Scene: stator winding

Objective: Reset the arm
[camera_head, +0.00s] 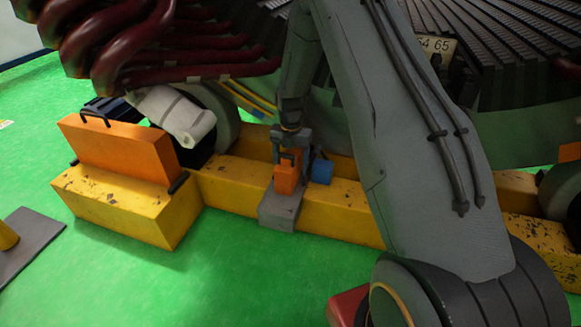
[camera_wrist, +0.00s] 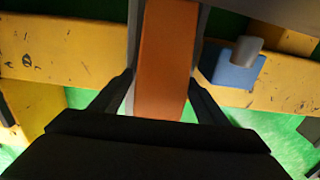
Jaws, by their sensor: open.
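My gripper (camera_head: 291,145) reaches down over the yellow beam in the head view, at the end of my grey arm. Its jaws are open. An orange block with a dark handle (camera_head: 286,178) stands upright on a grey support (camera_head: 280,210) just below the gripper. In the wrist view the orange block (camera_wrist: 165,60) lies between the two dark fingers (camera_wrist: 160,82). Whether a finger touches it I cannot tell.
A small blue block (camera_head: 322,171) sits just right of the orange one, also in the wrist view (camera_wrist: 235,70). The yellow beam (camera_head: 230,187) runs beneath. A large orange case (camera_head: 115,148) stands left. Dark red coils (camera_head: 125,45) hang above. Green floor (camera_head: 240,280) in front is clear.

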